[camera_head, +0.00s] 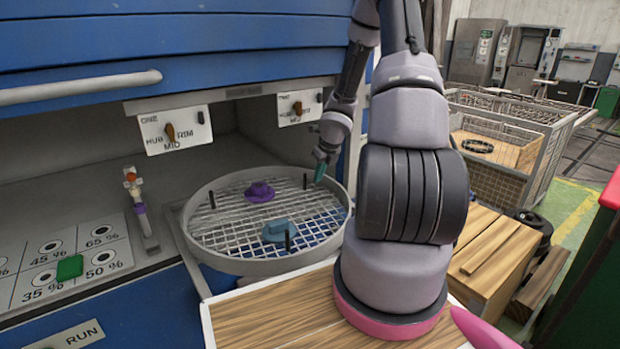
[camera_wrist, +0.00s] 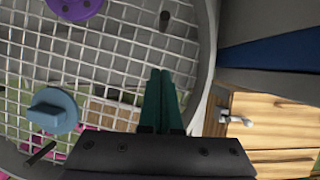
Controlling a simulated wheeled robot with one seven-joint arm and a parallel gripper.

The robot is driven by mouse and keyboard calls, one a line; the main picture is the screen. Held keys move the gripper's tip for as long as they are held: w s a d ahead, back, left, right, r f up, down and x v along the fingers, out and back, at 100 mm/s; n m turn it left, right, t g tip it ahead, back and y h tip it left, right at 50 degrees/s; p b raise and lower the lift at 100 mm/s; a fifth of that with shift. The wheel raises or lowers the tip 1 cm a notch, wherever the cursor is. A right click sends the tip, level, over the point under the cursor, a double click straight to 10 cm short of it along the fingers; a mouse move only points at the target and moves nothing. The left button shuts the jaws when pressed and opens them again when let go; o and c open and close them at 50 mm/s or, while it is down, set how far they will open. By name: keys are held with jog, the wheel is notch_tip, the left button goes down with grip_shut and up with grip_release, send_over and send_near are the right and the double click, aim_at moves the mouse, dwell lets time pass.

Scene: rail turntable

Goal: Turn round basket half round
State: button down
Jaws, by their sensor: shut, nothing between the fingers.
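The round basket (camera_head: 262,266) is a shallow grey ring with a wire mesh floor, and it sits at the opening of the blue machine. Its rim (camera_wrist: 207,60) also shows in the wrist view. Three thin black pegs stand up from it, one of them at the front (camera_head: 287,240). A purple knobbed piece (camera_head: 259,190) and a blue knobbed piece (camera_head: 279,230) lie on the mesh. My gripper (camera_head: 319,174) has green fingers (camera_wrist: 160,75), shut and empty. It points down over the right part of the basket, just inside the rim. I cannot tell whether it touches anything.
A wooden worktop (camera_head: 270,318) lies in front of the basket. A panel with percent marks and a green block (camera_head: 70,268) is at the left. Two dial plates hang above, one at the left (camera_head: 174,130). A wire cage (camera_head: 495,150) stands at the right.

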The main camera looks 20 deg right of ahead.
jog(key=shift+x, duration=1.75)
jog(key=shift+w+a, duration=0.15)
jog(key=shift+w, duration=0.8)
jog(key=shift+w+a, duration=0.15)
jog(key=shift+w, duration=0.95)
jog(key=shift+w, duration=0.1)
jog(key=shift+w+a, duration=0.3)
jog(key=shift+w, duration=0.35)
jog(key=shift+w+a, duration=0.3)
jog(key=shift+w, duration=0.35)
